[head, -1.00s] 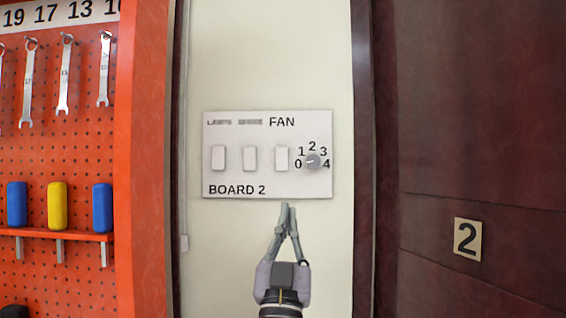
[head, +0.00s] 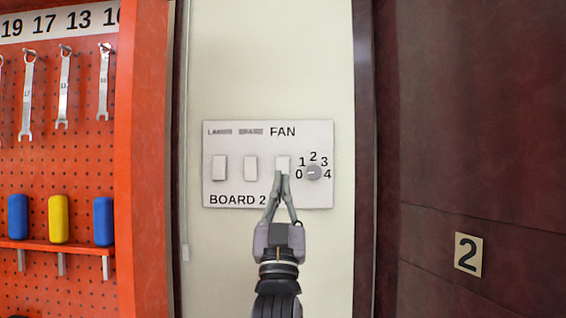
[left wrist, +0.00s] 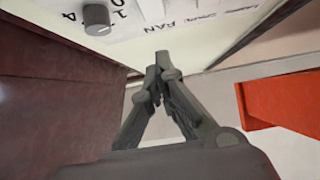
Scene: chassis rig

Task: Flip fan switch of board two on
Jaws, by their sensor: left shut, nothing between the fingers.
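Board two (head: 230,186) is a white panel marked BOARD 2 on the cream wall. It has three white rocker switches in a row and a round grey knob (head: 313,172) with a 0 to 4 dial. The fan switch (head: 283,162) is the right-hand rocker, under the word FAN. My left gripper (head: 281,175) is shut and empty, its tips over the lower part of that switch. I cannot tell whether they touch it. In the left wrist view the shut fingertips (left wrist: 159,62) are near the board, with the knob (left wrist: 97,19) at the upper left. My right gripper is out of view.
A red pegboard (head: 75,165) with hanging wrenches and a shelf of blue and yellow handles stands at the left. A dark red panel (head: 480,150) with a number 2 plate (head: 468,254) is at the right. Bare wall lies below the board.

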